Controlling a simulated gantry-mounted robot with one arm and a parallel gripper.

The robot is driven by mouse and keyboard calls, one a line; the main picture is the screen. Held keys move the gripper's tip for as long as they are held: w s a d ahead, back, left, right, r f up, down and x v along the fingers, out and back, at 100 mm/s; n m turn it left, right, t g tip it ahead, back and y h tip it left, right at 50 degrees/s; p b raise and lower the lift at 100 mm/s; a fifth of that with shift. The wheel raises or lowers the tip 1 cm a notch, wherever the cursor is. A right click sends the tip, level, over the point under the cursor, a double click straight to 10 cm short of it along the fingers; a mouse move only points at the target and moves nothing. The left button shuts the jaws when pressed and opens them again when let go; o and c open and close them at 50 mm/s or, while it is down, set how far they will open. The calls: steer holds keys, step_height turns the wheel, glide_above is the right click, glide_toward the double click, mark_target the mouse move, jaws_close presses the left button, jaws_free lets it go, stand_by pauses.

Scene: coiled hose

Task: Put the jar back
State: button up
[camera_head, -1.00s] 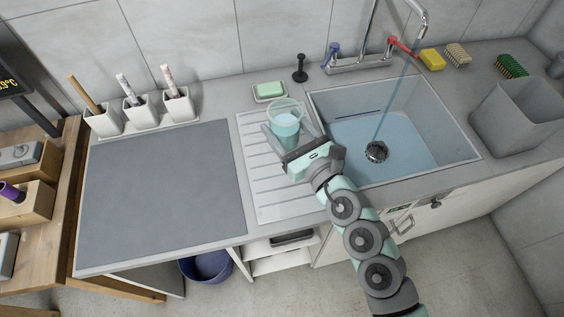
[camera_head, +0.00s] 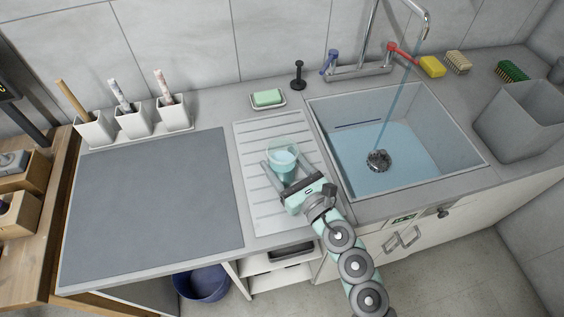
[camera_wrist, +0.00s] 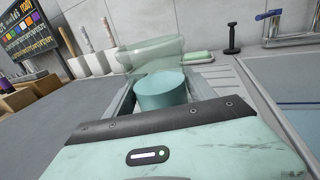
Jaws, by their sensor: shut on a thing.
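The jar (camera_head: 284,160) is a clear glass vessel partly filled with blue-green liquid. It is at the ribbed drainboard (camera_head: 252,215), left of the sink. My gripper (camera_head: 284,172) has its two fingers on either side of the jar and is shut on it. In the wrist view the jar (camera_wrist: 160,85) shows between the fingers, its wide rim tilted in the picture and its lower part hidden behind my gripper. I cannot tell whether its base touches the drainboard.
A sink (camera_head: 395,135) with running water lies to the right. A green soap in a dish (camera_head: 267,98) and a black stopper (camera_head: 298,75) stand behind. White cups with brushes (camera_head: 132,120) stand behind the grey mat (camera_head: 150,205), which is clear.

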steer(key=shift+f+b, duration=0.2)
steer(key=shift+b, duration=0.1)
steer(key=o, duration=1.7)
steer(key=shift+c, duration=0.2)
steer(key=shift+r, duration=0.2)
